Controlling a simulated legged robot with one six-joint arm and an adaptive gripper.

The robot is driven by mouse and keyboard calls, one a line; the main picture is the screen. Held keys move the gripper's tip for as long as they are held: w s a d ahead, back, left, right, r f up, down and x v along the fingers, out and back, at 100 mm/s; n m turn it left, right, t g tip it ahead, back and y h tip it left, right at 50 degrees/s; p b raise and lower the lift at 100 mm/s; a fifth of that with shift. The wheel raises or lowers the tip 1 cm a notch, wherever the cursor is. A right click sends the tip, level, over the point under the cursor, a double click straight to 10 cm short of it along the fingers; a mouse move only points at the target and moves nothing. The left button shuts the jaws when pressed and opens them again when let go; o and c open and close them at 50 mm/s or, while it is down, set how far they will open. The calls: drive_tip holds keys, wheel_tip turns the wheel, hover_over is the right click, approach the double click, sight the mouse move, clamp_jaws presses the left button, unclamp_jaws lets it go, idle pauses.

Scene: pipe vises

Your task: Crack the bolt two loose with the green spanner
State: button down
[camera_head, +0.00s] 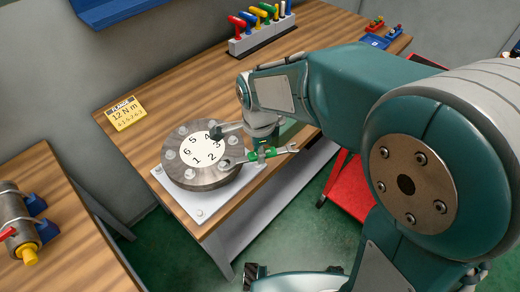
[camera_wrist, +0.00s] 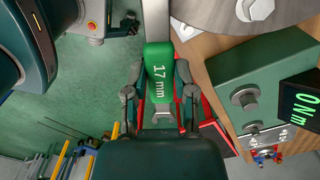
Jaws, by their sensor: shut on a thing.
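The green spanner (camera_head: 266,154) is held level by my gripper (camera_head: 262,143) at the right edge of the round grey flange (camera_head: 208,183). In the wrist view its green grip, marked 17 mm (camera_wrist: 160,84), sits between the two fingers of my gripper (camera_wrist: 160,108). In the head view one spanner end reaches left to bolt two (camera_head: 224,164), by the numeral 2; whether its jaw is seated around the bolt cannot be told. Its other open end points right, free. In the wrist view the far end runs out of the top.
A yellow card (camera_head: 126,113) reading 12 N m lies behind the flange on the wooden bench (camera_head: 165,85). A rack of coloured tools (camera_head: 262,38) stands at the back. A green box with a display (camera_wrist: 301,107) reading 0 N m is near my gripper. A red cart (camera_head: 350,188) stands below.

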drive_tip(key=shift+s+a, duration=0.15)
drive_tip(key=shift+a, duration=0.25)
idle(0.4)
drive_tip(key=shift+w+a+n, duration=0.15)
drive_tip(key=shift+w+n, duration=0.25)
drive_tip(key=shift+n, duration=0.2)
drive_tip(key=shift+w, duration=0.1)
drive_tip(key=shift+w+a+n, duration=0.2)
drive_tip(key=shift+w+n, duration=0.1)
drive_tip(key=shift+n, duration=0.3)
drive_tip(key=shift+w+a+n, duration=0.25)
drive_tip(key=shift+w+n, duration=0.1)
drive_tip(key=shift+n, duration=0.25)
